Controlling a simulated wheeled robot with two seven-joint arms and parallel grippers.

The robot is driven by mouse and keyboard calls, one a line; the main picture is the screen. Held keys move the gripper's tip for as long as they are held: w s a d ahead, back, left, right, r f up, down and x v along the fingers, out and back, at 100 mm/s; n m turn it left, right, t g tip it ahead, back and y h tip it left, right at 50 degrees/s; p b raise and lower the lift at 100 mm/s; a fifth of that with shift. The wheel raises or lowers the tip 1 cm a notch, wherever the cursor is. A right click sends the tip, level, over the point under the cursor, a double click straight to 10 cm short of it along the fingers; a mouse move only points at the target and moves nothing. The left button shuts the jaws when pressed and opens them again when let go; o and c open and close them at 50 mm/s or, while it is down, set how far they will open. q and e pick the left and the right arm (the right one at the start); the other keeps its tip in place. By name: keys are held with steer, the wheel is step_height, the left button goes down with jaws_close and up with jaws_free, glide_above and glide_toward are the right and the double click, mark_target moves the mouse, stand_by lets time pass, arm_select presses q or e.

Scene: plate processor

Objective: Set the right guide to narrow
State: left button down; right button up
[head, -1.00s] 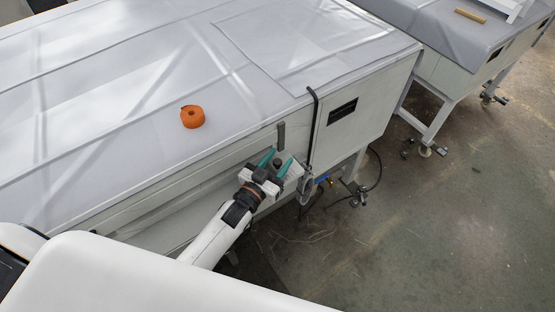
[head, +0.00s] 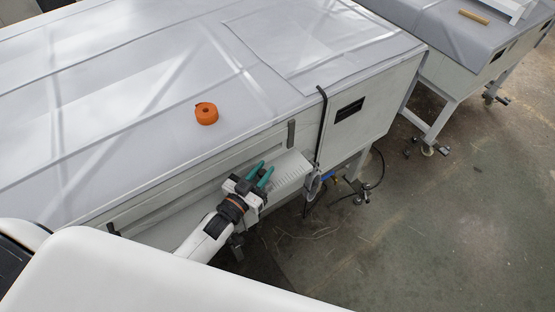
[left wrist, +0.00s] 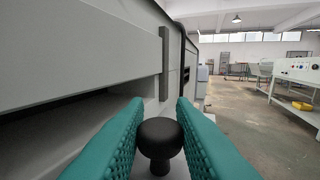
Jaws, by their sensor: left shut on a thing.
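My left gripper (head: 262,172), with two teal fingers, is at the front side of the grey-white machine, over the light ledge (head: 290,173). In the left wrist view the fingers (left wrist: 160,132) are shut on a round black knob (left wrist: 160,147), one on each side of its head. The knob is hard to make out in the head view. An upright dark grey bar (head: 291,133) stands on the machine's side beyond the fingers, and it also shows in the left wrist view (left wrist: 164,63). I cannot tell which part is the right guide. My right gripper is not in view.
An orange roll (head: 206,113) lies on the machine's top. A black strap (head: 321,125) hangs over its edge right of the gripper. Cables (head: 376,168) hang below. A second machine (head: 445,68) stands at the back right. The floor (head: 450,230) at right is open.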

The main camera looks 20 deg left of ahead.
arm_select(q)
steer(key=s+a, duration=0.1)
steer(key=s, duration=0.1)
steer(key=s+a, duration=0.2)
steer(key=shift+p, duration=0.35)
steer(key=shift+s+a, duration=0.25)
steer(key=shift+s+a+f, duration=0.1)
steer(key=shift+s+a, duration=0.05)
steer(key=shift+s, duration=0.05)
steer(key=c, duration=1.2)
jaws_free()
steer(key=shift+s+a, duration=0.1)
steer(key=shift+c, duration=0.2)
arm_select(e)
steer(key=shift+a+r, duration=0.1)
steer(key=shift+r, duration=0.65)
arm_select(q)
steer(key=shift+s, duration=0.15)
steer(key=b+v, duration=0.3)
steer(key=v, duration=0.7)
steer(key=shift+s+a, duration=0.15)
steer(key=shift+s, duration=0.1)
steer(key=shift+s+a, duration=0.2)
steer(key=shift+s, duration=0.4)
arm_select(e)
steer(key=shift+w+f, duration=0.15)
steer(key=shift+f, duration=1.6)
